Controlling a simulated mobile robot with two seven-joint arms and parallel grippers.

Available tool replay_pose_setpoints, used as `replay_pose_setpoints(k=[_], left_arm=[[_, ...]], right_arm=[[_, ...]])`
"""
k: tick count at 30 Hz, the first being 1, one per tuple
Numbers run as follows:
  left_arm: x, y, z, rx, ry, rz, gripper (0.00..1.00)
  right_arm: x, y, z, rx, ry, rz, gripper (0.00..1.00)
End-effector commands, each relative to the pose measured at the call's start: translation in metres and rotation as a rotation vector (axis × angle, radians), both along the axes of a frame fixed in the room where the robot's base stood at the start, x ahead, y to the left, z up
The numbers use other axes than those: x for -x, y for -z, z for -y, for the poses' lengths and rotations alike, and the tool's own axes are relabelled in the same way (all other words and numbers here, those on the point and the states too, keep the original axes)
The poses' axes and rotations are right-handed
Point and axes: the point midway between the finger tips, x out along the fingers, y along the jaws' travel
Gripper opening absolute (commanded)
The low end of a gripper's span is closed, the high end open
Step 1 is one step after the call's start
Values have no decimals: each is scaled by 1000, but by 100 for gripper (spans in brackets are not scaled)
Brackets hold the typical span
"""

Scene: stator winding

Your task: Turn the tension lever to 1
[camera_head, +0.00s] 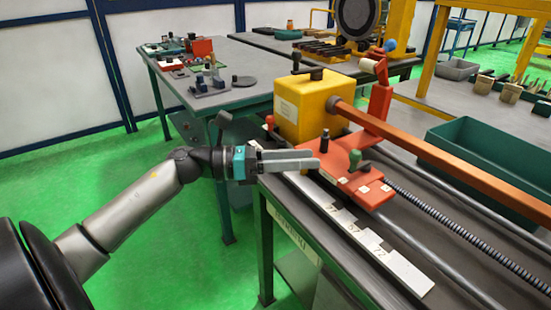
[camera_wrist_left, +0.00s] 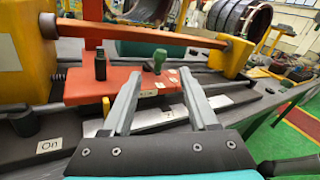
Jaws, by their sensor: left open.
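The orange carriage (camera_head: 345,170) on the winding machine carries a black upright handle (camera_head: 324,142) and a green-knobbed handle (camera_head: 355,158). Small white labels sit near the green one; their marks are too small to read. I cannot tell for certain which handle is the tension lever. In the left wrist view the black handle (camera_wrist_left: 100,65) stands left of my fingers and the green knob (camera_wrist_left: 159,58) lies beyond, between the fingertips. My left gripper (camera_head: 317,158) is open and empty at the carriage's near left edge, short of the green handle. My right gripper is out of view.
A yellow headstock (camera_head: 300,108) with an orange bar (camera_head: 440,158) stands behind the carriage. A numbered white scale strip (camera_head: 370,240) runs along the bench front. An "On" label (camera_wrist_left: 48,146) lies at left in the wrist view. A green bin (camera_head: 490,160) sits at right.

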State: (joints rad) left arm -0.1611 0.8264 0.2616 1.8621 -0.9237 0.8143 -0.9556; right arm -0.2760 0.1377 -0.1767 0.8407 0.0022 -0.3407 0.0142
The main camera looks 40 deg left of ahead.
Motion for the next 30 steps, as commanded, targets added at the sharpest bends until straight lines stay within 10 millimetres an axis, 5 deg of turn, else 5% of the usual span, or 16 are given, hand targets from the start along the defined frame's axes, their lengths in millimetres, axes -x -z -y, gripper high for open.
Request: replay_pose_setpoints(k=[10, 30], left_arm=[[28, 0, -31, 2, 0, -1, 60], [31, 0, -35, 1, 0, 1, 60]], right_arm=[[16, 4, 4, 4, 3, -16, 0], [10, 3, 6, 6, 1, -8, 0]])
